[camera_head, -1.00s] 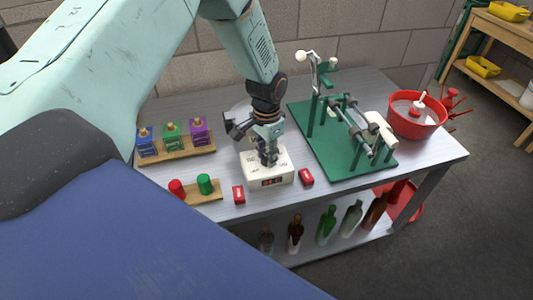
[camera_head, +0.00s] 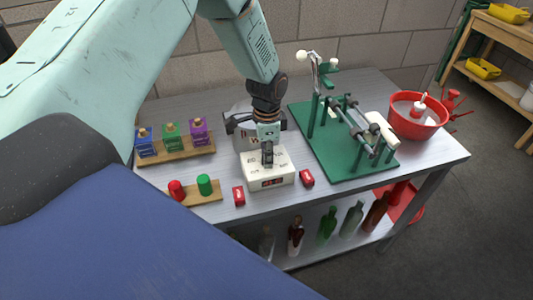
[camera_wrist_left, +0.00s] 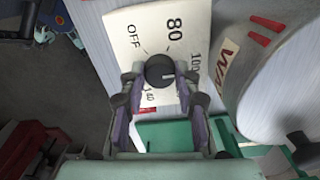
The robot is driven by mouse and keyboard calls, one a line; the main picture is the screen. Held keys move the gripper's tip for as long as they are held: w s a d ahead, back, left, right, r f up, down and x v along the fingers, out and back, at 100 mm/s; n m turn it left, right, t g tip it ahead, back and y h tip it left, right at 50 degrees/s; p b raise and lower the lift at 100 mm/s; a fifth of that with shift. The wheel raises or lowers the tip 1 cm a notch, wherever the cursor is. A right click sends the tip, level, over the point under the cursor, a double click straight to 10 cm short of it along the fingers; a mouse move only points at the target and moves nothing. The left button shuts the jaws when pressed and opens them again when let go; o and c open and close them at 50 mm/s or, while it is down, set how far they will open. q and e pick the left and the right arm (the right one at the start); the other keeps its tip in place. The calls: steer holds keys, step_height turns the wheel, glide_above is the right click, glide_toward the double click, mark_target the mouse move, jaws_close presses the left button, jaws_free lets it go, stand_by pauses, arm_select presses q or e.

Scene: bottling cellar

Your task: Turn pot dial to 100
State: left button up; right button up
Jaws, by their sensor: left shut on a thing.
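The pot dial (camera_wrist_left: 158,68) is a dark round knob on a white heater base (camera_head: 281,178). In the wrist view its panel (camera_wrist_left: 140,15) carries OFF, 80, 100 and a lower, partly hidden number. A pale mark on the knob points right, roughly towards the 100 side; the exact setting is hard to tell. My left gripper (camera_head: 267,160) points down over the base, shut on the dial, with a finger on each side of it in the wrist view. The grey wax pot (camera_wrist_left: 270,75) stands beside the dial, partly hidden behind my gripper in the head view. My right gripper is out of view.
A green stand (camera_head: 340,160) and red bowl (camera_head: 416,128) are to the right. Wooden racks hold colored boxes (camera_head: 172,138) and red and green cylinders (camera_head: 204,184). Bottles (camera_head: 327,226) stand below.

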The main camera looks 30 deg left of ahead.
arm_select(q)
steer(key=shift+w+r, duration=0.15)
steer(key=shift+w, duration=0.1)
steer(key=o, duration=1.1)
steer(key=shift+d, duration=0.1)
steer(key=shift+o, duration=0.2)
steer(key=shift+s, duration=0.1)
steer(key=shift+s, duration=0.1)
step_height(320, 180, up, 12)
